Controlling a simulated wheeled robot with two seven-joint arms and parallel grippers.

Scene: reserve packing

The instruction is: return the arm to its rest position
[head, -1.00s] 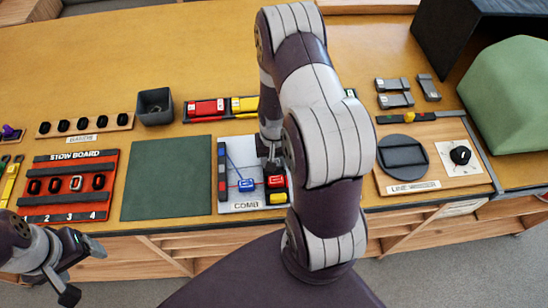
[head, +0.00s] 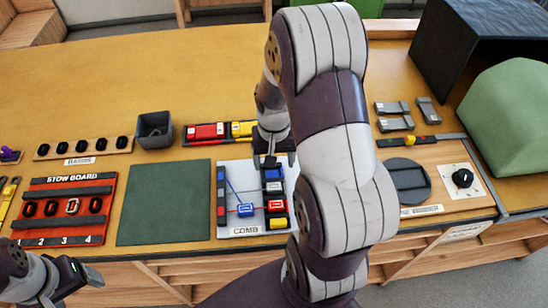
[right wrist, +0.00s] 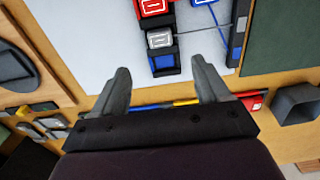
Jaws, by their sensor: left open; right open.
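My right arm rises through the middle of the head view. Its right gripper (head: 272,160) is over the far end of the white COMB board (head: 237,172). In the right wrist view the right gripper (right wrist: 162,85) has its fingers spread with nothing held between them. A column on the board holds a dark blue block (head: 272,173), a grey block (head: 274,188), a red block (head: 276,205) and a yellow block (head: 278,223). A blue block (head: 245,210) sits left of the column. My left gripper (head: 80,283) is open and empty at the lower left, in front of the table.
A green mat (head: 165,203) and a red STOW BOARD (head: 68,211) lie to the left. A grey bin (head: 154,131) and a tray with a red block (head: 206,131) stand behind. A dial panel (head: 463,181), a green cushion-like shape (head: 511,115) and a dark box are at right.

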